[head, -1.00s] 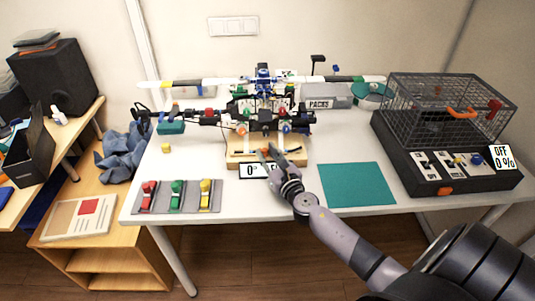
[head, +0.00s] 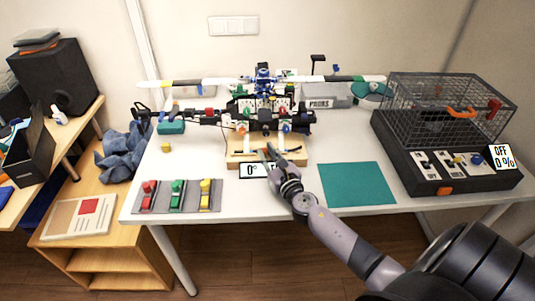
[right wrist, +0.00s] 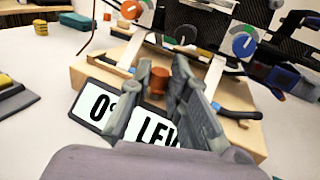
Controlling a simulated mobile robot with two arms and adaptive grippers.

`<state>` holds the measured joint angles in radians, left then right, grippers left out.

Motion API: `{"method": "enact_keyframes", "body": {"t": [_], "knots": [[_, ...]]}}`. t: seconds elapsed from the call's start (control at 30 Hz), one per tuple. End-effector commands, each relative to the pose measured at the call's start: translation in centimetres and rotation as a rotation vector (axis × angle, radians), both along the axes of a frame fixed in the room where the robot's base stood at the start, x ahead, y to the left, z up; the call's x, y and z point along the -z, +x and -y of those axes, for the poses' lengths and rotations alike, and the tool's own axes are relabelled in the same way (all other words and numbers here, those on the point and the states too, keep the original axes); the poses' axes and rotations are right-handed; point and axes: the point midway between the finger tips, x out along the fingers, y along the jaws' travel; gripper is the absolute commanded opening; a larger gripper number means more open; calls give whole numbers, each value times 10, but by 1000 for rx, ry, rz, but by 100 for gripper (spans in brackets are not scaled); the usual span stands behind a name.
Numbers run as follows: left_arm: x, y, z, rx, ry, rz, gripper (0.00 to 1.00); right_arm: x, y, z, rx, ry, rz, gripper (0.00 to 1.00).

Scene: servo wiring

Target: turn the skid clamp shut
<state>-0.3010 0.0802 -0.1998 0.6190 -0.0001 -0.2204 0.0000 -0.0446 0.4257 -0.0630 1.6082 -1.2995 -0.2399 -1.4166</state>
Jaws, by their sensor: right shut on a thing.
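A drone-like model helicopter (head: 262,108) stands on a wooden base block (head: 237,150) on the table. In the right wrist view, an orange-brown clamp knob (right wrist: 158,80) rises from the front of the block (right wrist: 92,67). My right gripper (right wrist: 158,72) is shut on the knob, with one finger on each side of it. In the head view my right gripper (head: 268,152) reaches the front edge of the block and hides the knob. My left gripper is not in view.
A grey tray (head: 139,209) with red, green and yellow pieces lies at the front left. A teal mat (head: 355,184) lies right of my arm. A wire cage (head: 450,105) on a black base with an "OFF 0 %" display (head: 501,157) fills the right end.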

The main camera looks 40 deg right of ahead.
Motion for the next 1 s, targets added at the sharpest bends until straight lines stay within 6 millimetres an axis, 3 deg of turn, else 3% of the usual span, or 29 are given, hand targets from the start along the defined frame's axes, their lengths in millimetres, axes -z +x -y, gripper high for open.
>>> {"method": "enact_keyframes", "body": {"t": [0.43, 1.0], "knots": [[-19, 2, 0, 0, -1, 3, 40, -2, 2, -7, 243, 6, 1, 0], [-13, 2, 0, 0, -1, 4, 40, 0, 6, -12, 565, 3, 1, 0]]}}
